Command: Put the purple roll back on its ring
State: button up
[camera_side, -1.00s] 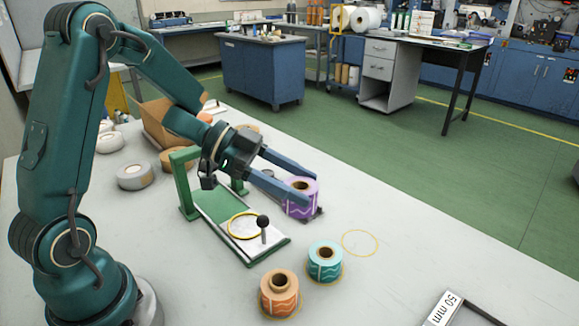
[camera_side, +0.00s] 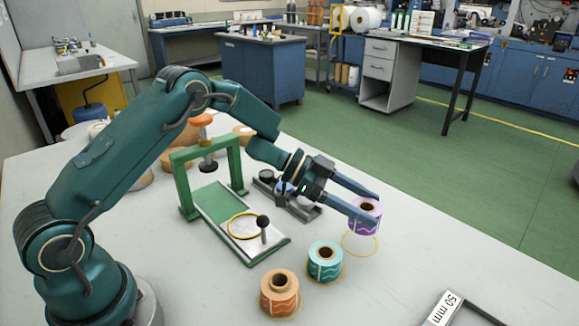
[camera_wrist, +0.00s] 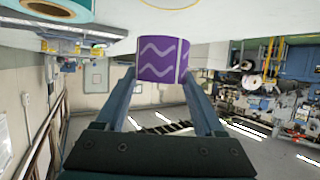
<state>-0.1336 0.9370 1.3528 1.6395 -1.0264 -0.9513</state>
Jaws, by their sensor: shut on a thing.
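The purple roll (camera_side: 366,205) has pale wavy lines and a brown core. My gripper (camera_side: 361,207) is shut on it, one finger on each side, and holds it upright. It also shows between the fingers in the wrist view (camera_wrist: 163,60). The roll's thin yellow ring (camera_side: 359,256) lies on the table just below it. The near part of the ring shows and the far part is hidden. The roll looks a little above the table; the exact gap cannot be told.
A teal roll (camera_side: 324,262) and an orange roll (camera_side: 280,293) stand on their rings to the left and nearer. A green frame (camera_side: 188,185) with a base plate and black-knobbed post (camera_side: 263,228) stands further left. A grey fixture (camera_side: 312,211) is behind. A "50 mm" label (camera_side: 444,309) lies front right.

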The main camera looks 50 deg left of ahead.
jog(key=shift+f, duration=2.3)
jog(key=shift+f, duration=0.1)
jog(key=o, duration=1.6)
jog(key=shift+c, duration=0.2)
